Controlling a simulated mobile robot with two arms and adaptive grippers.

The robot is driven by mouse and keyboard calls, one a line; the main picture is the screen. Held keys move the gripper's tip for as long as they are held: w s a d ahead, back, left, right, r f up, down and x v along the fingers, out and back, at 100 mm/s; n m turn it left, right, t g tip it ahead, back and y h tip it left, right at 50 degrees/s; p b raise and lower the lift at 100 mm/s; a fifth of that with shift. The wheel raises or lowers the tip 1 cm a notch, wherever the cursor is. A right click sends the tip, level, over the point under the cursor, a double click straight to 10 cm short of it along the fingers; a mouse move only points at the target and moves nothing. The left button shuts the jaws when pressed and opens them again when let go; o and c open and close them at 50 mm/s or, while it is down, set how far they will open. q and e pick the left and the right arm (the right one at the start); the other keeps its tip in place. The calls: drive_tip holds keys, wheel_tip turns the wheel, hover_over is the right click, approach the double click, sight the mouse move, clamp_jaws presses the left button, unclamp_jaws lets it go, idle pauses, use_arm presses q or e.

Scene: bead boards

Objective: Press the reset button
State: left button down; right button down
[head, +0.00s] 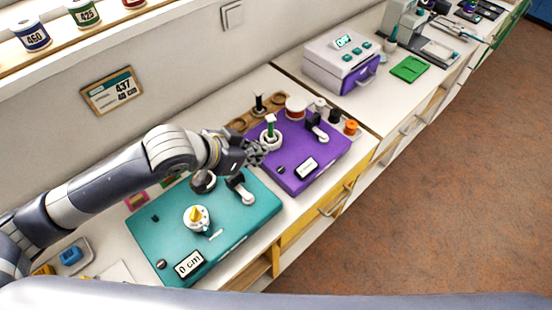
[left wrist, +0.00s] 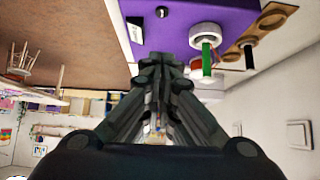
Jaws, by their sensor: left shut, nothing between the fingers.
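My left gripper (head: 258,152) is shut and empty, over the left edge of the purple board (head: 318,150). In the left wrist view its fingers (left wrist: 158,65) point toward that board, which shows at the top (left wrist: 180,20). The purple board carries a small dark round button (head: 281,170) beside a white display, and the button also shows in the wrist view (left wrist: 162,11). I cannot tell which is the reset button. My right gripper is not in view.
A white spool with a green peg (head: 270,136) stands close to my left gripper. A lever (head: 241,188) and a yellow-topped dial (head: 197,217) stand on the teal board. A grey and purple box (head: 340,65) is farther along the counter, beside a green mat (head: 409,69).

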use_arm(q)
drive_tip(key=p, duration=0.2)
hover_over(279, 171)
wheel_tip(279, 171, down, 6)
drive_tip(key=shift+s+a+f, duration=0.1)
drive_tip(key=shift+a+f, duration=0.05)
drive_tip(key=shift+f, duration=0.1)
wheel_tip(279, 171, down, 4)
drive_tip(key=shift+r, duration=0.25)
drive_tip(key=shift+f+p, duration=0.3)
drive_tip(key=shift+f, duration=0.25)
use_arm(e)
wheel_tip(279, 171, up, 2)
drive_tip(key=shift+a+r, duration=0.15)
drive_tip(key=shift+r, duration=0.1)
